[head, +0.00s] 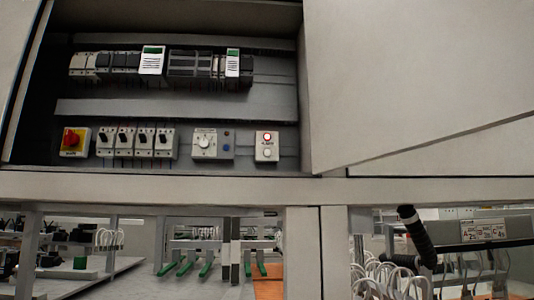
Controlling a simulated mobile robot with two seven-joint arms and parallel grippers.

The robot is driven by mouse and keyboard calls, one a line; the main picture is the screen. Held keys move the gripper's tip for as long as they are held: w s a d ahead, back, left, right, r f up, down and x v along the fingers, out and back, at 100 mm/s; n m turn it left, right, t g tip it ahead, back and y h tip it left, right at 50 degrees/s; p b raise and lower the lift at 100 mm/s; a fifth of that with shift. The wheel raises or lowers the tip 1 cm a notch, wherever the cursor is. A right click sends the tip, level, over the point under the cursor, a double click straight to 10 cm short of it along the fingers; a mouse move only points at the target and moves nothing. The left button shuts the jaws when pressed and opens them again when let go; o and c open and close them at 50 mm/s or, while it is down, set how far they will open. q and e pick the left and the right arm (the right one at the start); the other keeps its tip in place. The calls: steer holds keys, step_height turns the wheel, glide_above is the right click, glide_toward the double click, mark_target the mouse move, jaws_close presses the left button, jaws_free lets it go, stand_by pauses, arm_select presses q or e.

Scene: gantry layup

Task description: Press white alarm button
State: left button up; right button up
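The white alarm button (267,153) is a small round white cap on the lower part of a light box (273,145) at the right end of the cabinet's bottom row. A red-ringed round element (267,136) sits above it on the same box. Nothing touches the button, and it is in plain view. Neither of my grippers shows in the head view.
An open door panel (400,80) stands at the right. A frame beam (160,187) runs below.

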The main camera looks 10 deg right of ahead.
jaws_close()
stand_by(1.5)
